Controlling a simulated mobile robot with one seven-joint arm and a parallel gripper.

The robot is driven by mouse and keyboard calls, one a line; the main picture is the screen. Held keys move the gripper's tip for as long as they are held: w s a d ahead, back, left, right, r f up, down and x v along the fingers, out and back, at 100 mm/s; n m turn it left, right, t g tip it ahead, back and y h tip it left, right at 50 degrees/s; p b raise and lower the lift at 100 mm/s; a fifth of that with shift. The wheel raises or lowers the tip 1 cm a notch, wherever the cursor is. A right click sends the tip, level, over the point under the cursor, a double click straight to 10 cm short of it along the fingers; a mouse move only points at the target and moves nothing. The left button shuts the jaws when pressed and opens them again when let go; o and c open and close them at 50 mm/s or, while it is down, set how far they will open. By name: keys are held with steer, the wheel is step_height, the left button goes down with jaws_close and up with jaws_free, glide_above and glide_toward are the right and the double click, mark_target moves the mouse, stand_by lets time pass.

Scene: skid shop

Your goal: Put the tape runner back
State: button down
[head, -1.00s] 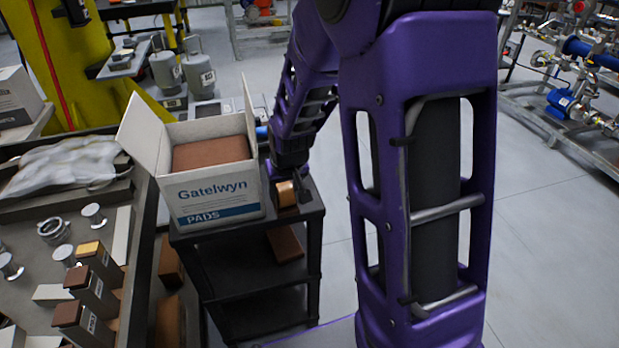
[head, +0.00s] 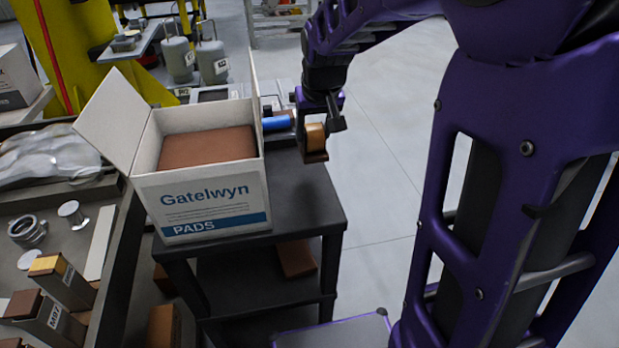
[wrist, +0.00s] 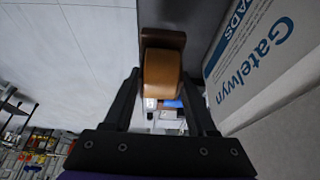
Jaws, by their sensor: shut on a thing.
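The tape runner (head: 315,137) has a tan tape roll and a dark brown end. My gripper (head: 321,122) is shut on it and holds it beside the right edge of the black cart (head: 305,195), raised to about the height of the carton. In the wrist view, the tape runner (wrist: 162,78) sits between the two fingers of my gripper (wrist: 160,88). Part of it is hidden behind the fingers in the head view.
An open white Gatelwyn pads carton (head: 213,205) with a brown block inside stands on the cart, left of my gripper. A blue cylinder (head: 277,123) lies behind it. A workbench (head: 95,215) with metal parts stands at left. Open floor (head: 385,190) lies at right.

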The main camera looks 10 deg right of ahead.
step_height(320, 180, down, 8)
steer(key=shift+f+b, duration=0.25)
steer(key=shift+b, duration=0.45)
steer(key=shift+f, duration=0.2)
steer(key=shift+c, duration=1)
jaws_free()
steer(key=shift+r, duration=0.1)
steer(key=shift+r, duration=0.35)
steer(key=p+v, duration=0.7)
steer(key=v, duration=0.4)
steer(key=shift+s+r+p, duration=0.2)
steer(key=shift+p, duration=0.2)
